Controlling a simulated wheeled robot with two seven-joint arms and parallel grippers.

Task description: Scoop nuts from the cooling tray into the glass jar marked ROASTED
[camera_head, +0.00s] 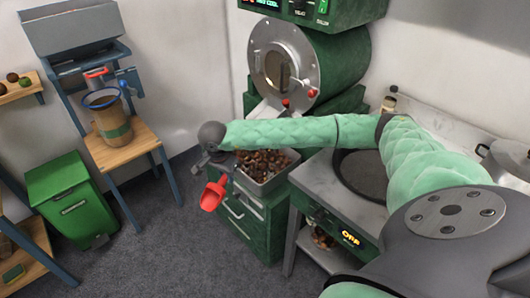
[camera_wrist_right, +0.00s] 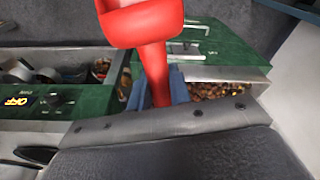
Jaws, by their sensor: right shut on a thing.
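My right gripper (camera_head: 212,162) is shut on the handle of a red scoop (camera_head: 213,193). The scoop hangs bowl-down beside the left side of the cooling tray. In the right wrist view, the scoop (camera_wrist_right: 147,60) stands between the blue fingers (camera_wrist_right: 160,88). Whether its bowl holds nuts cannot be told. The grey metal cooling tray (camera_head: 254,184) holds a heap of brown nuts (camera_head: 264,163); my right arm crosses above its back part. In the right wrist view, nuts (camera_wrist_right: 222,91) lie right of the scoop. No jar with a readable ROASTED mark shows. My left gripper is out of view.
A green roaster drum (camera_head: 335,68) stands behind the tray. A stove with a dark pan (camera_head: 362,172) is to the right. At left, a blue-rimmed container with a green band (camera_head: 112,130) stands on a wooden stand, beside a green bin (camera_head: 72,198). Grey floor lies open between.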

